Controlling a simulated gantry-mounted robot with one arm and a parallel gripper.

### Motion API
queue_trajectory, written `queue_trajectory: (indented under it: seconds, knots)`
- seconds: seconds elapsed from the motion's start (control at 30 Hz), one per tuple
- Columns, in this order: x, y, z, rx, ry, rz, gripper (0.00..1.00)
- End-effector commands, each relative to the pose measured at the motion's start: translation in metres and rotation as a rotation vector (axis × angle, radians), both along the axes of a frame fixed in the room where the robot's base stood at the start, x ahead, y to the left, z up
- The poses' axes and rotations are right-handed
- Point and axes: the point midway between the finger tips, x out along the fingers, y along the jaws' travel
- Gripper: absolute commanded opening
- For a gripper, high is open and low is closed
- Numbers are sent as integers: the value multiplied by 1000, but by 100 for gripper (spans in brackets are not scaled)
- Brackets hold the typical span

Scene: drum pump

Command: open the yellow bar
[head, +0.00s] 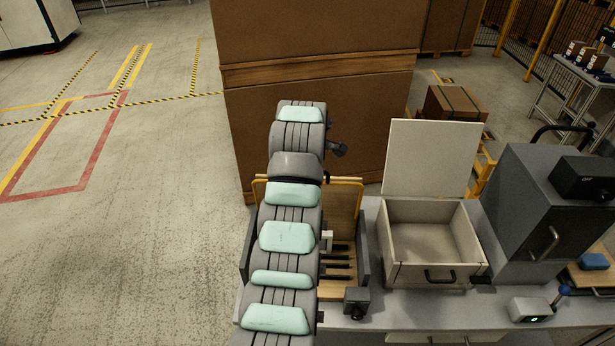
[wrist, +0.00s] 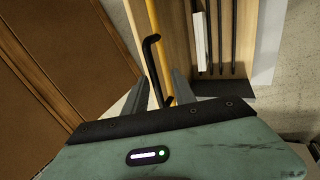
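The yellow bar (head: 346,181) shows in the head view as a thin frame at the back of a wooden rack, its middle hidden behind my arm. In the wrist view the yellow bar (wrist: 155,50) runs down toward my gripper (wrist: 161,91), with a black bent handle (wrist: 153,60) beside it. My gripper's two grey fingers are apart, and the lower ends of the bar and handle show in the gap between them. I cannot tell whether either finger touches them. In the head view my arm hides the gripper's fingertips.
The wooden rack (wrist: 178,35) has dark slots and a white piece (wrist: 200,45). Right of it stand an open-lidded box (head: 430,235) and a grey cabinet (head: 545,215) on the bench. A large cardboard box (head: 315,45) stands behind.

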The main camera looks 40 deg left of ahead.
Motion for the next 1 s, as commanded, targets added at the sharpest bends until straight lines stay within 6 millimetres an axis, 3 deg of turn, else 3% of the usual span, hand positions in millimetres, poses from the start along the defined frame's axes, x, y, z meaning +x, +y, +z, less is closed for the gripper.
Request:
queue_trajectory:
  seconds: [0.2, 0.3, 1.0]
  knots:
    - [-11, -10, 37, 4, -5, -2, 32]
    - [-15, -13, 46, 1, -2, -2, 32]
    - [-18, -15, 51, 0, 0, -1, 32]
